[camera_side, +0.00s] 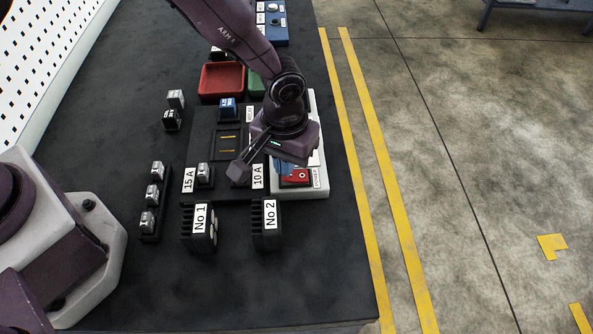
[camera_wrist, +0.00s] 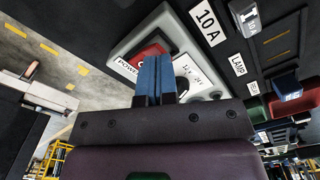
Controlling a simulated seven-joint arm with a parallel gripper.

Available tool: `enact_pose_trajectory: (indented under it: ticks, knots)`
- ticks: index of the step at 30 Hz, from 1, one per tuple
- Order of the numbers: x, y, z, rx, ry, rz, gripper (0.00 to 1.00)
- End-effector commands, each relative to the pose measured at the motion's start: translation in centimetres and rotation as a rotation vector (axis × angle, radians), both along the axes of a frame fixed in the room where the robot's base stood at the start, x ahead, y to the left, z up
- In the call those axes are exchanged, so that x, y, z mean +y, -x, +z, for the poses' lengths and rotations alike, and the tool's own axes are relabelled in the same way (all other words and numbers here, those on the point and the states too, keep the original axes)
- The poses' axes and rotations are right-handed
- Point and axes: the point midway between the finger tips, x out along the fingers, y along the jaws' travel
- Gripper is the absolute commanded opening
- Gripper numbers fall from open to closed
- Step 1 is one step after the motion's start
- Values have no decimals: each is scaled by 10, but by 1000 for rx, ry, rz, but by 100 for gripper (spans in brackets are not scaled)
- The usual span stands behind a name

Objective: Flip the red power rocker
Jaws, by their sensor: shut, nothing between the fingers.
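The red power rocker (camera_side: 300,176) sits in a dark frame on the pale panel (camera_side: 311,192), beside a POWER label. A white round mark shows on it. In the wrist view the rocker (camera_wrist: 153,49) is partly hidden behind my fingertips. My gripper (camera_wrist: 158,60) is shut, with its two blue fingers together and empty. In the side view the gripper (camera_side: 280,166) points down at the left edge of the rocker, below my purple wrist. I cannot tell whether the fingertips touch the rocker or which way it is tilted.
A dial (camera_wrist: 186,86) stands on the same panel, close to my fingers. The fuse board with its 10 A label (camera_side: 258,177) adjoins the panel at left. Black finned blocks No 1 (camera_side: 200,219) and No 2 (camera_side: 270,214) stand in front. A red tray (camera_side: 222,80) is behind.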

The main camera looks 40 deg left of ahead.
Motion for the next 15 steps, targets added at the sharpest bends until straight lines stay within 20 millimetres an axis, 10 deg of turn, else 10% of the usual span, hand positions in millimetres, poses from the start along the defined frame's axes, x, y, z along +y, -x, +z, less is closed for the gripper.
enact_pose_trajectory:
  ticks: [15]
  knots:
    - [0, 0, -10, 0, 0, 0, 0]
